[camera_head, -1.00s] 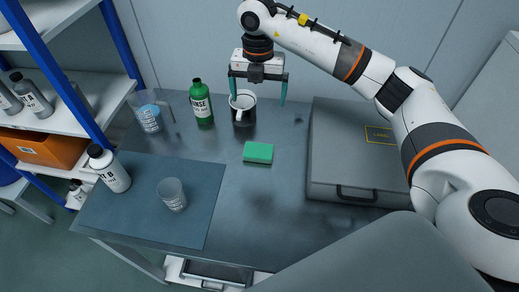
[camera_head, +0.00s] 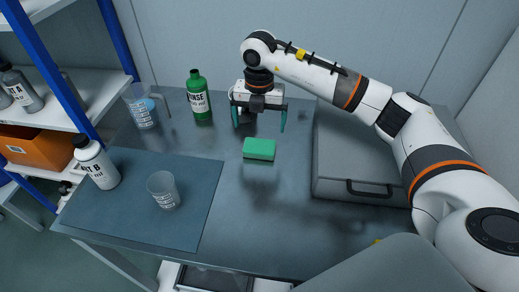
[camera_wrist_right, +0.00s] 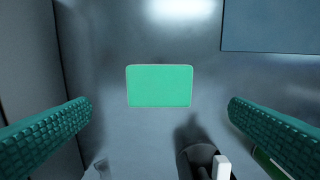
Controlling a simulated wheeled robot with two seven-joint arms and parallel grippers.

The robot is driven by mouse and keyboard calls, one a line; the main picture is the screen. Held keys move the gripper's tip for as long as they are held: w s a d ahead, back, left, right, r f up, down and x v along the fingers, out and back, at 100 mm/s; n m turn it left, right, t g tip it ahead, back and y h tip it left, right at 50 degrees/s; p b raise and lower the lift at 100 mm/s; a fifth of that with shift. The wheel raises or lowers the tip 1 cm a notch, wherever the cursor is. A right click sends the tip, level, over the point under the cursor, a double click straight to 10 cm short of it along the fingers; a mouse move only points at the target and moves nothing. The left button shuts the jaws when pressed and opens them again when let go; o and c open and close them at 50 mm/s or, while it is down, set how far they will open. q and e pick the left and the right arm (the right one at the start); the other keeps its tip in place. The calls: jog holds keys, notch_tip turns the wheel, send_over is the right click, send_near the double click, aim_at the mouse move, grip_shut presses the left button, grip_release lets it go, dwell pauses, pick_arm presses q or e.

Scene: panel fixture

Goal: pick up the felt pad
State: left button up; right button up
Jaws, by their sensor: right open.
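The felt pad is a green rectangular block (camera_head: 259,149) lying flat on the grey metal table, near its middle. In the right wrist view the pad (camera_wrist_right: 159,86) lies between and ahead of the fingers, apart from both. My right gripper (camera_head: 259,128) is open and empty, pointing down above the table just behind the pad in the head view. Its teal ribbed fingers (camera_wrist_right: 160,106) spread wider than the pad. My left gripper is not in view.
A dark mug (camera_wrist_right: 203,160) stands close by, mostly hidden behind my gripper in the head view. A green bottle (camera_head: 199,96), a jug (camera_head: 142,107) and a grey case (camera_head: 350,150) flank the pad. A blue mat (camera_head: 130,215) holds a beaker (camera_head: 163,190) and white bottle (camera_head: 97,164).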

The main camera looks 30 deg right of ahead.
aim_at(260, 143)
jog(key=f, duration=0.5)
jog(key=f+p, duration=0.1)
jog(key=f, duration=0.2)
jog(key=shift+w+d+f, duration=0.2)
jog(key=shift+w+f, duration=0.05)
jog(key=c, duration=1)
jog(key=shift+o, duration=0.2)
notch_tip(260, 143, up, 10)
jog(key=shift+b, duration=0.4)
